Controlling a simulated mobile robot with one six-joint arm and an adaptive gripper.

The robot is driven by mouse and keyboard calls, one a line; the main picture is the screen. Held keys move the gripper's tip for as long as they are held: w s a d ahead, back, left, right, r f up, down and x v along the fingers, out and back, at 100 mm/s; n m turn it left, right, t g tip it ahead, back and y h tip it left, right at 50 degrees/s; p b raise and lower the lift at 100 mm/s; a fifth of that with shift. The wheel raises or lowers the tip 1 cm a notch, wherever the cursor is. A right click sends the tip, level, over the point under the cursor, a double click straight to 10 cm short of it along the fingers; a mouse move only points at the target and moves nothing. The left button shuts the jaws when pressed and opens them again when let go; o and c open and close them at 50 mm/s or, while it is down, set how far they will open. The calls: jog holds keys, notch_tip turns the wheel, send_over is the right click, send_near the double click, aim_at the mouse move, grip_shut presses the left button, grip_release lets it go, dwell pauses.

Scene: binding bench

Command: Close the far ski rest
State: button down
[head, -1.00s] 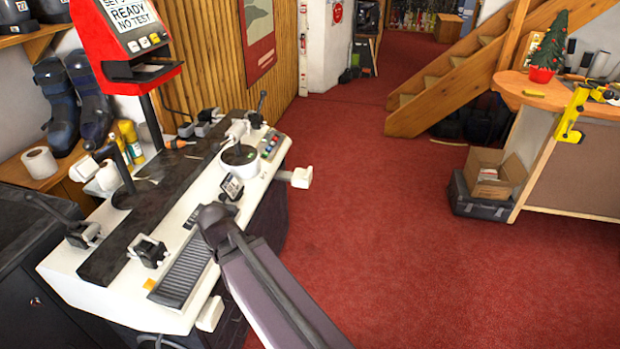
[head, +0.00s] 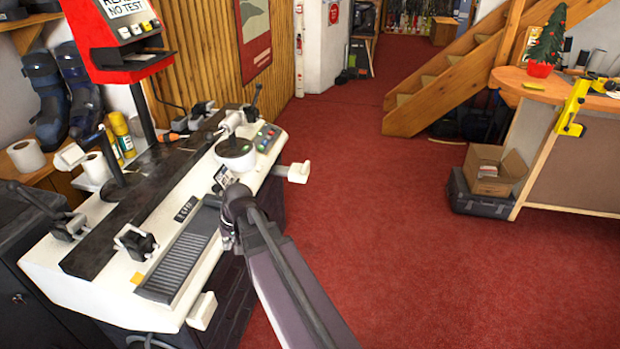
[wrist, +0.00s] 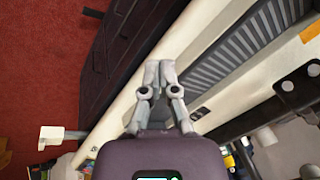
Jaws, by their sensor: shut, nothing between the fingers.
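The far ski rest (head: 298,172) is a white block that stands out from the floor-facing side of the white bench machine (head: 75,283), at its far end. In the wrist view the far ski rest (wrist: 52,133) shows at lower left, on a short bar over the red floor, with a gap to the machine body. My gripper (wrist: 160,66) is shut and empty, its fingertips together above the machine's long edge, apart from the rest. In the head view my arm mostly hides the gripper. The near ski rest (head: 202,311) is a white block close against the machine's near side.
On the machine are a ribbed grey pad (head: 180,268), a small display (head: 225,176) and a round dial unit (head: 235,152). A red terminal (head: 125,35) stands on a post behind. A box (head: 495,168) on a case stands at right. Red floor beside the machine is clear.

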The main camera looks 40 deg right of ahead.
jog(key=w+d+f+m+t+y+b, duration=0.1)
jog(key=w+d+f+m+t+b, duration=0.35)
jog(key=w+d+b, duration=0.65)
jog(key=w+d+f+m+t+y+b, duration=0.2)
jog(key=w+d+f+m+t+b, duration=0.15)
jog(key=w+d+f+b, duration=0.5)
jog(key=d+f+m+t+h+b, duration=0.1)
jog(key=d+m+t+h+b, duration=0.2)
jog(key=d, duration=1.6)
jog(key=w+d+f+m+t+h+b, duration=0.1)
jog(key=d+m+t+h+b, duration=0.3)
jog(key=d+b, duration=0.5)
jog(key=d+f+m, duration=0.1)
jog(key=d+m, duration=0.1)
jog(key=d, duration=0.8)
jog(key=shift+d+t+b, duration=0.35)
jog(key=shift+t, duration=0.05)
jog(key=shift+w, duration=0.2)
send_near(308, 164)
jog(key=w+d, duration=0.3)
jog(key=shift+w+a+f, duration=0.1)
jog(key=shift+w+a, duration=0.7)
jog(key=shift+w, duration=0.25)
jog(key=shift+w+a, duration=0.5)
jog(key=shift+w, duration=0.1)
